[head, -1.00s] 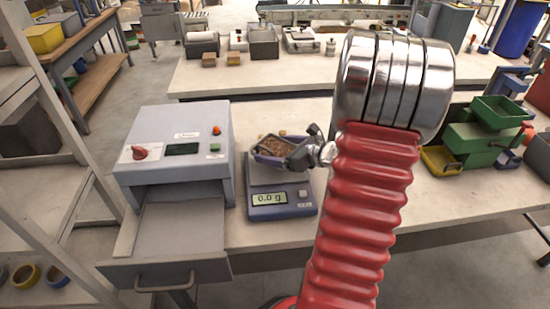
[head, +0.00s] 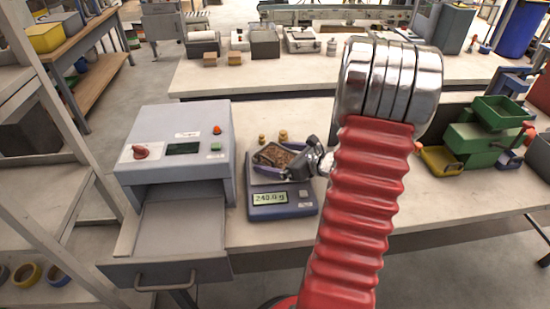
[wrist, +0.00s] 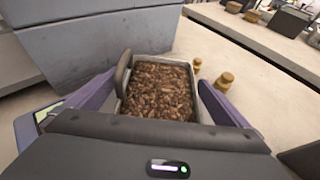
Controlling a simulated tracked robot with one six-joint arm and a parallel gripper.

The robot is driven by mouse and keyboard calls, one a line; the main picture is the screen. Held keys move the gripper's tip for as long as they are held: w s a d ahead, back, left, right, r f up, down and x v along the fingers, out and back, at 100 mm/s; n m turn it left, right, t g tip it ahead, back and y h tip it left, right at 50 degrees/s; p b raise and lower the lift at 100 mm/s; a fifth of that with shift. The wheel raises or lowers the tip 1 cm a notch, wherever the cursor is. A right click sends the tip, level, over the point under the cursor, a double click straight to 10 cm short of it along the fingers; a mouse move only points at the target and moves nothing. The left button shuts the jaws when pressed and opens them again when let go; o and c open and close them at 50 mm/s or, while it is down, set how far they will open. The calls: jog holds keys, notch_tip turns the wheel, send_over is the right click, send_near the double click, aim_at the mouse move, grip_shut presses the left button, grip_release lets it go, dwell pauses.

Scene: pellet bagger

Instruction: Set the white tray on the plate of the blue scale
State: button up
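The white tray (wrist: 158,57), filled with brown pellets, sits level on the plate of the blue scale (head: 282,212). Its pale rim and a grey upright handle on its left show in the wrist view. In the head view the tray (head: 276,143) is partly hidden by my gripper. The scale's display reads about 240.0 g. My gripper (wrist: 158,85) has its two purple fingers spread on either side of the tray, open, with a small gap at the right. The scale plate is mostly hidden under the tray.
A grey machine (head: 176,150) with a red knob and an open drawer stands close left of the scale. The bench front right of the scale is clear.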

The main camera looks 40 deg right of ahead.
jog(key=shift+r, duration=0.1)
jog(key=shift+s+r, duration=0.1)
jog(key=v, duration=1.1)
jog(key=shift+s, duration=0.35)
dwell(0.6)
